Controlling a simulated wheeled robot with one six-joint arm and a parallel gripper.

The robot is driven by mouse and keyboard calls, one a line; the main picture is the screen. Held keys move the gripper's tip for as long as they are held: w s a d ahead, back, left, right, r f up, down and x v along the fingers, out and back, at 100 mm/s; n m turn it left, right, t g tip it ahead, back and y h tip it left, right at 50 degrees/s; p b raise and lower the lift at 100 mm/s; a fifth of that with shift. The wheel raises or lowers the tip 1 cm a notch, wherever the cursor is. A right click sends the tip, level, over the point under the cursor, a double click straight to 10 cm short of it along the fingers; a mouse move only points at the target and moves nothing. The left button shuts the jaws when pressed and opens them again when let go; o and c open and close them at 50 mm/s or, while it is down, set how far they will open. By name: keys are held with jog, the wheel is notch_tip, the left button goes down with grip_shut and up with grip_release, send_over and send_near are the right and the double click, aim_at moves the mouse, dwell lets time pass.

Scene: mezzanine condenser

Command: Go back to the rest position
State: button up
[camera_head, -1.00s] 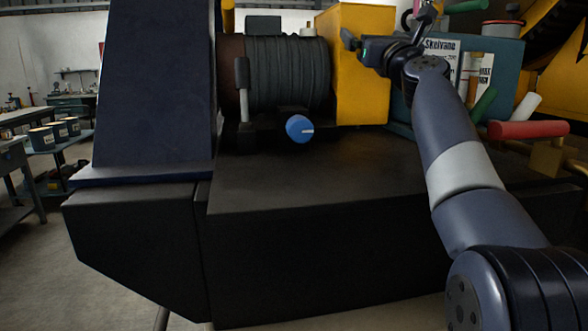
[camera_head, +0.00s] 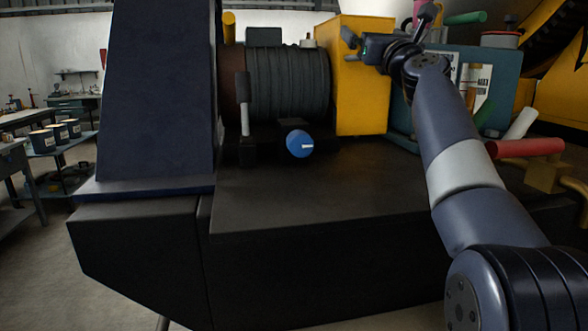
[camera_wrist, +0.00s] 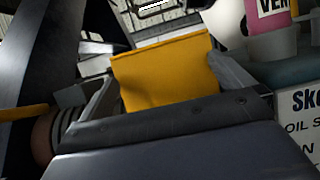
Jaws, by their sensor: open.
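My gripper (camera_head: 386,28) is held up at the upper right of the head view, in front of the yellow box (camera_head: 360,85). In the wrist view my gripper (camera_wrist: 166,90) has its two fingers wide apart, with nothing held between them. The yellow box (camera_wrist: 165,70) shows beyond the gap between the fingers. I cannot tell how far the fingers are from the box.
A ribbed dark drum (camera_head: 287,82) and a blue knob (camera_head: 300,144) sit left of the yellow box. A broad black deck (camera_head: 310,195) lies in front, bare on top. A teal box (camera_head: 505,75) and red cylinder (camera_head: 525,149) are right. A dark-blue column (camera_head: 155,100) stands left.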

notch_tip(320, 180, up, 7)
jog(key=p, duration=0.5)
notch_tip(320, 180, down, 11)
jog(key=b, duration=1)
jog(key=r+p, duration=0.4)
jog(key=r, duration=0.1)
jog(key=s+r+p, duration=0.1)
jog(key=r+p, duration=0.2)
jog(key=shift+s+d, duration=0.1)
jog(key=shift+d, duration=0.05)
jog(key=w+a+r+g+p, duration=0.1)
jog(key=w+r+p, duration=0.4)
jog(key=r+p, duration=1.1)
jog(key=g+p, duration=0.1)
jog(key=p, duration=0.3)
jog(key=shift+w+r+g+h, duration=0.2)
jog(key=shift+w+g+h, duration=0.1)
jog(key=shift+w, duration=0.05)
jog(key=shift+f, duration=0.1)
